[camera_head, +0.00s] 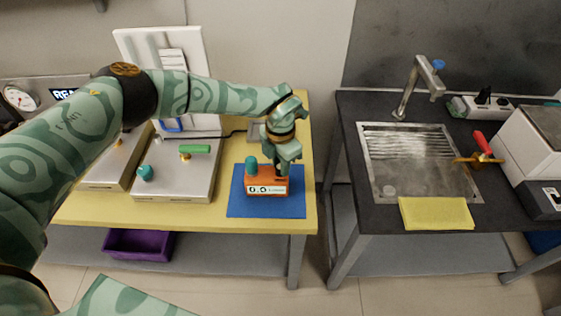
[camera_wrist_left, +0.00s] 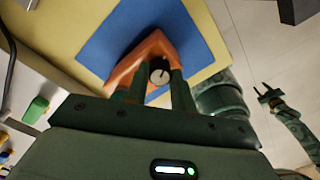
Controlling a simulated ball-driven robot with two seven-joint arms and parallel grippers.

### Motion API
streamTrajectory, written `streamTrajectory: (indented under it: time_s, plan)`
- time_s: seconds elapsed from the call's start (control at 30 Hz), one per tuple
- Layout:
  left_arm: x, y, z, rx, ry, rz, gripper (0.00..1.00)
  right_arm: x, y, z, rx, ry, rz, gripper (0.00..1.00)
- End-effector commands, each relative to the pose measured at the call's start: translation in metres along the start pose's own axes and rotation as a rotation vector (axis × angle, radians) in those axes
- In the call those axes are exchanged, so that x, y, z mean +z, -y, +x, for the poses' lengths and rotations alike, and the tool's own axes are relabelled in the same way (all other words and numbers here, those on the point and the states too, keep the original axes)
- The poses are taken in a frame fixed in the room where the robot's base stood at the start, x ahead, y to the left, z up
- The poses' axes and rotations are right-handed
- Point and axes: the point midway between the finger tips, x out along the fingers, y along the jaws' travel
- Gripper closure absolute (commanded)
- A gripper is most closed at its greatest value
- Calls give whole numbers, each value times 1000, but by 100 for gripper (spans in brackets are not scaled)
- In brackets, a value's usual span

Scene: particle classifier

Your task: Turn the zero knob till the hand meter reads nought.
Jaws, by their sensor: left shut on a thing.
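The orange hand meter (camera_head: 266,181) stands on a blue mat (camera_head: 236,206) near the yellow table's right end. Its white display seems to read 0.0, though the digits are small. My left gripper (camera_head: 281,168) reaches down onto the right part of its top. In the left wrist view, the round zero knob (camera_wrist_left: 159,71), dark with a pale mark, sits between the two fingers (camera_wrist_left: 157,88), which are shut on it. The orange body (camera_wrist_left: 140,56) shows around it. My right gripper (camera_wrist_left: 265,89) shows at the right of that view, fingers apart and empty.
Metal plates with a green handle (camera_head: 195,149) and a teal knob (camera_head: 145,173) lie further left. A gap separates the table from the dark sink counter (camera_head: 355,180). A purple bin (camera_head: 137,245) sits below.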

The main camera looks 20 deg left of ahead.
Motion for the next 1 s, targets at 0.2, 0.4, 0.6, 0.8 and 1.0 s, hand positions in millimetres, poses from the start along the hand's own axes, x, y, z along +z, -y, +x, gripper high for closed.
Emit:
streamTrajectory:
  time_s: [0.2,0.4,0.6,0.8,1.0]
  plan:
    - [0,0,0,0,0,69,98,0,0,-1,0,-1,0,64]
    - [0,0,0,0,0,91,98,0,0,-1,0,-1,0,64]
    - [0,0,0,0,0,93,98,0,0,-1,0,-1,0,64]
    - [0,0,0,0,0,92,62,0,0,-1,0,-1,0,64]
    - [0,0,0,0,0,92,53,0,0,-1,0,-1,0,64]
